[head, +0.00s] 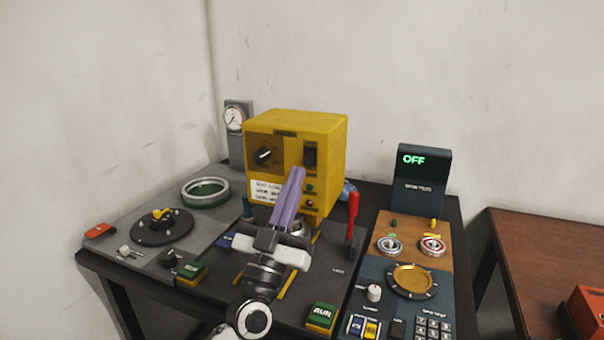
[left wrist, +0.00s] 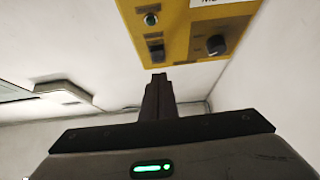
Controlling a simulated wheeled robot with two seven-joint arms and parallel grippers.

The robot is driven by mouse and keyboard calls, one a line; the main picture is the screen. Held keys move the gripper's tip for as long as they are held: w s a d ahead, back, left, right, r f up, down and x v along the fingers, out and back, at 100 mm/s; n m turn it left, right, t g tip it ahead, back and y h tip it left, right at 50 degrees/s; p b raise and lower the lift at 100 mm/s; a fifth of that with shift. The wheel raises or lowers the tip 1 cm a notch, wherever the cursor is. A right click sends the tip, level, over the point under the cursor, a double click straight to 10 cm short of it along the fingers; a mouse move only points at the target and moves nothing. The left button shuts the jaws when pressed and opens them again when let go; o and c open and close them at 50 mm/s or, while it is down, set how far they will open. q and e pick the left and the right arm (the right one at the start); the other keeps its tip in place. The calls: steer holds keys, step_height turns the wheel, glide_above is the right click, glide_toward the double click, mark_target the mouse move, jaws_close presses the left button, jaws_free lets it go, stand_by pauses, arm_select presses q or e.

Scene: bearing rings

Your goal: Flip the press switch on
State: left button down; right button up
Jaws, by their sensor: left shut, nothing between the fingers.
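The press is a yellow box (head: 325,135) at the back middle of the bench. Its front has a dark switch (head: 310,155) at upper right, which also shows in the left wrist view (left wrist: 157,51). I cannot tell which way the switch is set. My left gripper (head: 298,170) has its purple fingers shut and empty, pointing up at the press front. In the head view the tips are just below the switch. In the left wrist view the fingertips (left wrist: 158,76) line up with it; contact cannot be told. My right gripper is not in view.
A black knob (head: 264,156) is left of the switch on the press. A red-handled lever (head: 353,212) stands right of my gripper. A dark display (head: 422,168) reads OFF at the right.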

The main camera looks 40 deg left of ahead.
mark_target(309, 161)
arm_select(q)
steer(key=w, duration=0.2)
steer(key=w+a, duration=0.1)
steer(key=shift+w+f+b, duration=0.3)
steer(key=shift+w, duration=0.05)
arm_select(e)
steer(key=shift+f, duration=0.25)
arm_select(q)
steer(key=shift+w+f+y+b, duration=0.3)
steer(key=shift+b, duration=0.8)
steer(key=shift+r+p, duration=0.25)
steer(key=shift+p, duration=0.05)
steer(key=shift+s+f, duration=0.2)
steer(key=shift+f, duration=0.1)
steer(key=s+d+f, duration=0.1)
steer(key=s+d, duration=0.2)
steer(key=s, duration=1)
steer(key=shift+s+d+f, duration=0.15)
steer(key=shift+s+f, duration=0.1)
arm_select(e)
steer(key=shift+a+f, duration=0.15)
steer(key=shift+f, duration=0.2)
